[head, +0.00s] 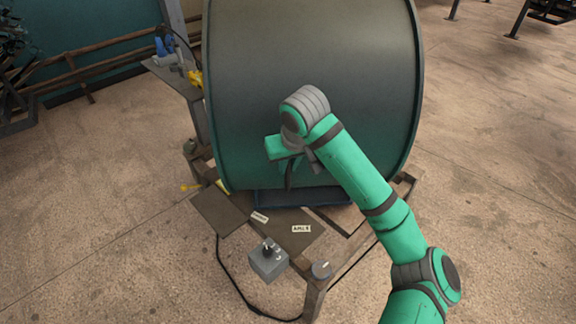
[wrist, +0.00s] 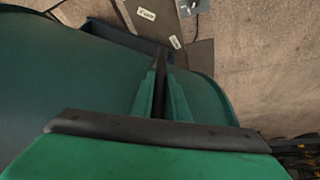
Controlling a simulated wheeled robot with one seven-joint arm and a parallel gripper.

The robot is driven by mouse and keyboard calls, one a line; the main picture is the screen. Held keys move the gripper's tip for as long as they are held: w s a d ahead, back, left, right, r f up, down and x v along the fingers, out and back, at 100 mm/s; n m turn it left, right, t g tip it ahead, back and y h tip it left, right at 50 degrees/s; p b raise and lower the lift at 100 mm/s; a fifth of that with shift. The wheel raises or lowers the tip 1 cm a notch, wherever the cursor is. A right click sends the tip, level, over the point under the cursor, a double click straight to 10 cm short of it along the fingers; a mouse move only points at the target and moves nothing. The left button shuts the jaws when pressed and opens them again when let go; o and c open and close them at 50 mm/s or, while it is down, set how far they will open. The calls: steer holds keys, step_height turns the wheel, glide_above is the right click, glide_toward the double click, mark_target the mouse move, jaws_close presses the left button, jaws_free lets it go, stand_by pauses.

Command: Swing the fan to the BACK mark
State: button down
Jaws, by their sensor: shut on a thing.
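The fan (head: 315,70) is a large dark green drum, open side not seen, on a low stand. My gripper (head: 289,172) is at the lower front of the drum, pointing down. In the wrist view my green fingers (wrist: 160,88) are closed on a dark upright bar, which looks like the fan's handle (wrist: 161,68). The drum (wrist: 60,75) fills much of the left of that view. Two small white labels, one (head: 260,217) and another (head: 301,229), lie on the dark plate below the drum. I cannot read which one is BACK.
A grey control box (head: 268,262) with a knob stands at the front of the wooden stand (head: 312,298), with a black cable hanging to the floor. A side shelf (head: 172,75) with blue and yellow items is at the left. Open floor (head: 490,200) lies to the right.

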steer(key=shift+w+d+r, duration=0.1)
steer(key=shift+w+d, duration=0.05)
steer(key=shift+d, duration=0.05)
steer(key=c, duration=2)
jaws_free()
steer(key=shift+r, duration=0.2)
steer(key=v, duration=1)
steer(key=shift+s, duration=0.25)
steer(key=shift+w+r, duration=0.1)
